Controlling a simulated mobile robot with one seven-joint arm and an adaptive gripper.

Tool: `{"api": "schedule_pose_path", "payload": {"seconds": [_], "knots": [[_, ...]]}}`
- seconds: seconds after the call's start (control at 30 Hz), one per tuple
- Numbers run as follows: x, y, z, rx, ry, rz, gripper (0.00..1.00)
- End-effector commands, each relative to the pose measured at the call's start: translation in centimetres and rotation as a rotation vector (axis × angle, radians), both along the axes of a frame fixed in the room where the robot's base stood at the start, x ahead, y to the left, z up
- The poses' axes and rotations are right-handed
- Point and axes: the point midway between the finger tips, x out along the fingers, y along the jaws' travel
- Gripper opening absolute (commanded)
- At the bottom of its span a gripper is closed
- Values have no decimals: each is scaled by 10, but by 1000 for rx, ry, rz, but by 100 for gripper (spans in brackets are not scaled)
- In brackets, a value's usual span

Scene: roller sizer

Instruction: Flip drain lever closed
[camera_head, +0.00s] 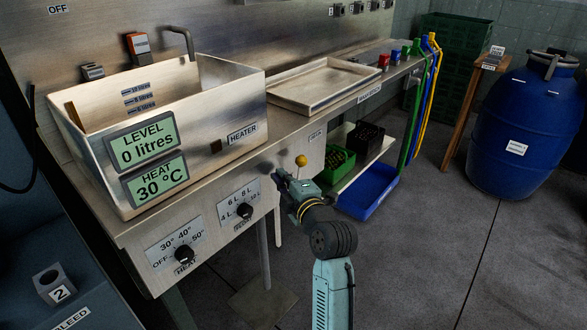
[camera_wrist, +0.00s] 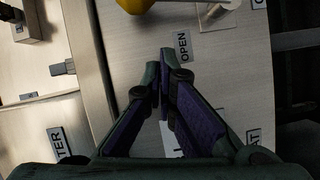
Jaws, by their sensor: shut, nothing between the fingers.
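The drain lever's yellow ball knob (camera_head: 301,160) shows just above my gripper (camera_head: 280,176) at the steel bench front in the head view. In the wrist view the yellow knob (camera_wrist: 134,5) is cut off by the top edge, and its thin rod runs to the right. An OPEN label (camera_wrist: 183,46) is on the steel panel, just right of my fingertips. My gripper (camera_wrist: 161,68) is shut and empty, with its tips below the knob in the wrist picture and apart from it.
A steel tank (camera_head: 190,150) with level 0 litres and heat 30 °C displays stands left on the bench. Two dials, including the heat dial (camera_head: 183,254), are on the front panel. A shallow tray (camera_head: 325,105) lies right of the tank. A blue crate (camera_head: 369,190) sits below.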

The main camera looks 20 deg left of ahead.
Motion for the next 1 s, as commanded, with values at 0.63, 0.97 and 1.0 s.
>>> {"api": "schedule_pose_path", "payload": {"seconds": [0.63,0.97,1.0], "knots": [[25,-19,-5,1,0,-5,0],[28,-20,-3,18,49,-4,0],[29,-20,-3,20,53,-4,0]]}}
